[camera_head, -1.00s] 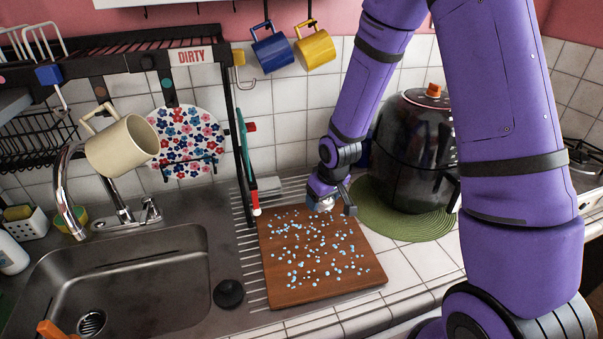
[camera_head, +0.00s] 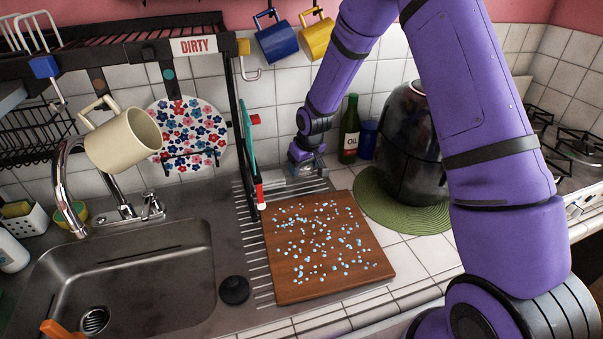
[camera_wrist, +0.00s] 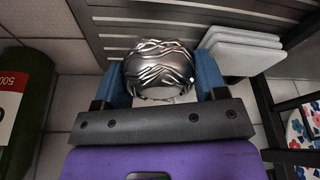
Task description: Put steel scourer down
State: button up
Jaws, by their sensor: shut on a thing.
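The steel scourer (camera_wrist: 160,68) is a shiny silver ball of curled metal. In the wrist view it sits between the two blue finger pads of my gripper (camera_wrist: 163,80), which is shut on it. In the head view my gripper (camera_head: 308,165) is behind the wooden board, over the back end of the ribbed drainer. The scourer is too small and covered there to make out clearly. I cannot tell whether it touches the surface below.
A wooden board (camera_head: 328,265) with pale blue specks lies in front. Pale stacked blocks (camera_wrist: 240,50) lie beside the scourer. The sink (camera_head: 130,270) is left.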

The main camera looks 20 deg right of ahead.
aim_at(302, 180)
jog(key=shift+w+a+f, duration=0.15)
jog(key=shift+w+f, duration=0.05)
jog(key=shift+w, duration=0.3)
jog(key=shift+f, duration=1.6)
jog(key=shift+f, duration=0.15)
jog(key=o, duration=0.6)
